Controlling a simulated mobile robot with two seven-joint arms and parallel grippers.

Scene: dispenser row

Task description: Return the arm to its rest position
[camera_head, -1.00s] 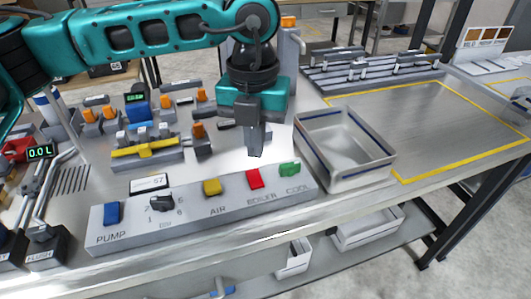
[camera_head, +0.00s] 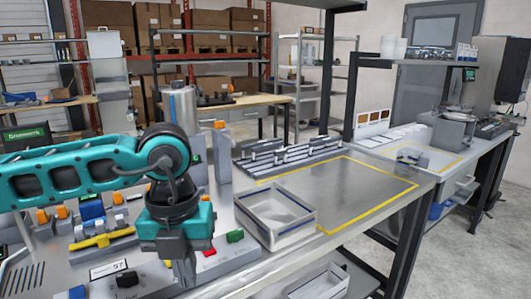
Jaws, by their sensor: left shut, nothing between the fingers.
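My left arm, teal and black, comes in from the left. My left gripper (camera_head: 183,270) hangs pointing down over the control panel (camera_head: 222,264) at the front edge of the bench. It is shut with nothing in it, and its fingers partly cover the panel's switches. A green switch (camera_head: 235,236) and a red switch (camera_head: 209,251) show just right of it. A black knob (camera_head: 127,279) and a blue switch (camera_head: 77,292) show left of it. My right gripper is not in view.
An empty grey bin (camera_head: 275,217) stands on the bench right of the gripper. Beyond it lie a slotted rack (camera_head: 287,154) and a clear yellow-outlined area (camera_head: 340,192). Valves with orange handles and a yellow lever (camera_head: 102,240) stand left of the gripper. A steel cylinder (camera_head: 180,106) stands behind the arm.

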